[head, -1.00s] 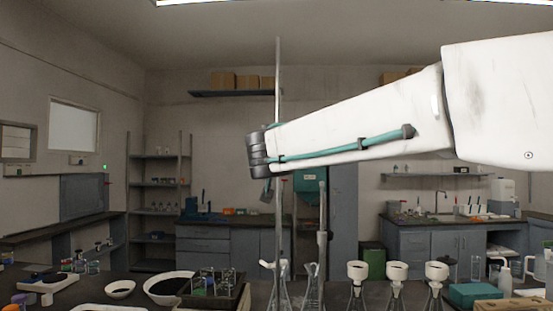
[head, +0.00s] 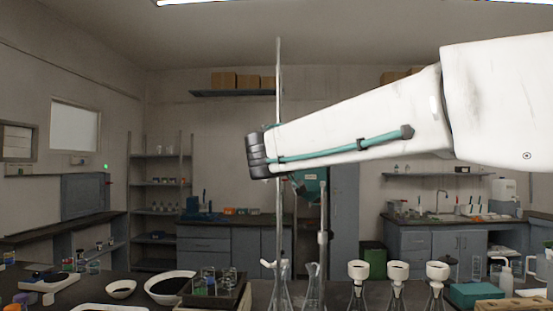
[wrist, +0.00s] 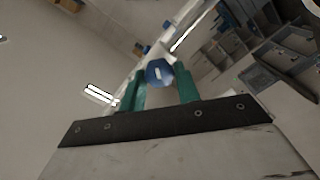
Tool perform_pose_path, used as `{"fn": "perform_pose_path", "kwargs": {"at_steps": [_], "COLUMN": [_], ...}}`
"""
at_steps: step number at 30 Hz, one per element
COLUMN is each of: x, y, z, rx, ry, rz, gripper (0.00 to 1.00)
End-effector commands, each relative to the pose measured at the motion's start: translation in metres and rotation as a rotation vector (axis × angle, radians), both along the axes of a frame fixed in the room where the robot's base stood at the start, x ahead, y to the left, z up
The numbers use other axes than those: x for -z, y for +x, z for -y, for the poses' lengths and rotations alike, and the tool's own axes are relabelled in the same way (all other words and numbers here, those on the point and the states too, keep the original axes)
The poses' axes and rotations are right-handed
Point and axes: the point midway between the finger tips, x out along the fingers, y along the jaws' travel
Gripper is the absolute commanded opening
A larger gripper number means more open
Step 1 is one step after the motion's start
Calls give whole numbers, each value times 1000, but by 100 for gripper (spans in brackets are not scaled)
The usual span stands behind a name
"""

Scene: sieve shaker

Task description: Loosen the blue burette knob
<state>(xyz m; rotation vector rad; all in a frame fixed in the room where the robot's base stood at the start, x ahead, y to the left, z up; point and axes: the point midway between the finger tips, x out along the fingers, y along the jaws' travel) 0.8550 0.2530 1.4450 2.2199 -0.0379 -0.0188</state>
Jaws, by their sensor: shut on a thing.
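The blue burette knob (wrist: 158,71) shows as a round blue face with a pale mark across it, in the wrist view. My gripper (wrist: 161,80) has its two green fingers on either side of the knob and is shut on it. In the head view my white arm and dark wrist hide the knob and the fingers. The burette (head: 278,90) is a tall thin clear tube that rises behind my wrist and runs down to the flasks on the bench.
Conical flasks (head: 313,290) and several funnel-topped flasks (head: 397,283) stand close together on the near bench. A dark rack (head: 215,290) and white bowls (head: 170,287) are to the left. A teal box (head: 476,294) lies to the right. Open air surrounds my arm.

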Motion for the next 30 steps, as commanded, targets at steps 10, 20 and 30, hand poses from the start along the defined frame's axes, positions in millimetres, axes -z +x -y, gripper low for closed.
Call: {"fn": "perform_pose_path", "kwargs": {"at_steps": [10,20,30], "x": [2,3,3], "y": [0,0,0], "z": [-1,-1,-1], "rx": [-1,-1,-1], "ry": [-319,-550,-654], "rz": [-12,-20,-24], "gripper": [9,9,9]}}
